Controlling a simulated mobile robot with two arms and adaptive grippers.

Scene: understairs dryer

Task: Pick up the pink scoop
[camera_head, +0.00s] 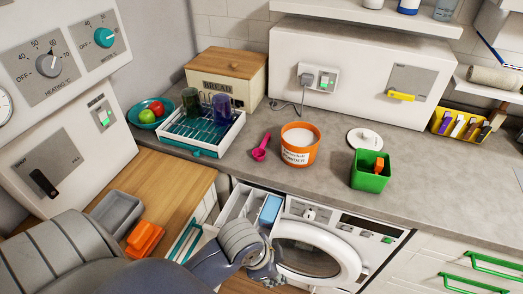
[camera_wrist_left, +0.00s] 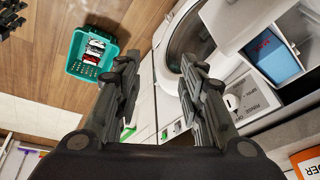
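The pink scoop (camera_head: 261,148) lies on the grey worktop in the head view, just left of the orange powder tub (camera_head: 299,152), close to it but apart. My left gripper (camera_head: 268,272) is low in front of the washing machine, below the worktop edge and well away from the scoop. In the left wrist view its fingers (camera_wrist_left: 162,80) are spread, with nothing between them. The scoop does not show in that view; a corner of the orange tub (camera_wrist_left: 307,164) does.
The washing machine's detergent drawer (camera_head: 240,203) is pulled out near my left gripper. A dish rack with cups (camera_head: 203,138) stands left of the scoop. A white lid (camera_head: 364,139) and a green box (camera_head: 370,178) are to the right. Worktop in front of the scoop is clear.

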